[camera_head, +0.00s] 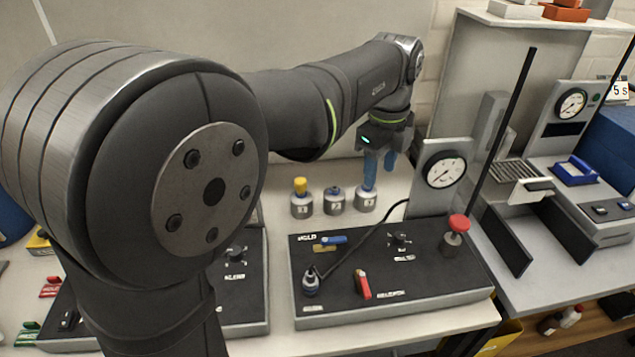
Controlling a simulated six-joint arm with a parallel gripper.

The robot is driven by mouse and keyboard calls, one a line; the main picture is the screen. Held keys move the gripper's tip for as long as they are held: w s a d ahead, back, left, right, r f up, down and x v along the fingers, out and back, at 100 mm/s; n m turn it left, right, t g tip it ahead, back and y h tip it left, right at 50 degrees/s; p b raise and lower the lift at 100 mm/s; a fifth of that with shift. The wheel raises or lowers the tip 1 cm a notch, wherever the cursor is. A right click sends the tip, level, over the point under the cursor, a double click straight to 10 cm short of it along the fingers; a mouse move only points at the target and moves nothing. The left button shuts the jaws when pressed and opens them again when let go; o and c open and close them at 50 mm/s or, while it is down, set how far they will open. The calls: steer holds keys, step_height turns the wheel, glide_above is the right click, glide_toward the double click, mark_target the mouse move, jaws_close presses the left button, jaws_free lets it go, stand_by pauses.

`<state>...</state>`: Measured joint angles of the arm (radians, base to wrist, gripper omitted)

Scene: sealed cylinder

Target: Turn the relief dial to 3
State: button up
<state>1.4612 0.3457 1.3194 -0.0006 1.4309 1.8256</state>
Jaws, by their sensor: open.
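A small black dial (399,240) sits on the right black panel (440,277), with a label too small to read. Another black dial (235,253) sits on the left panel, partly hidden by my arm. I cannot tell by label which is the relief dial, nor what either points to. My gripper (378,172) has blue fingers pointing down and is open. It is behind the right panel, up and left of that panel's dial and apart from it. Its fingers overlap the top of the rightmost small grey canister (366,199); I cannot tell whether they touch it.
A yellow-topped canister (301,204) and a middle canister (335,201) stand nearby. The right panel carries a blue lever (333,240), a red lever (362,284), a cabled plug (310,284) and a red-topped knob (457,231). A gauge (444,170) stands behind it.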

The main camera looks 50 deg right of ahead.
mark_target(400, 235)
steer(key=s+d+f+m, duration=0.1)
steer(key=s+d+m, duration=0.3)
steer(key=s, duration=0.2)
steer(key=shift+y, duration=0.3)
step_height(400, 235, down, 18)
steer(key=shift+w+r, duration=0.1)
steer(key=shift+r, duration=0.15)
steer(key=c, duration=1)
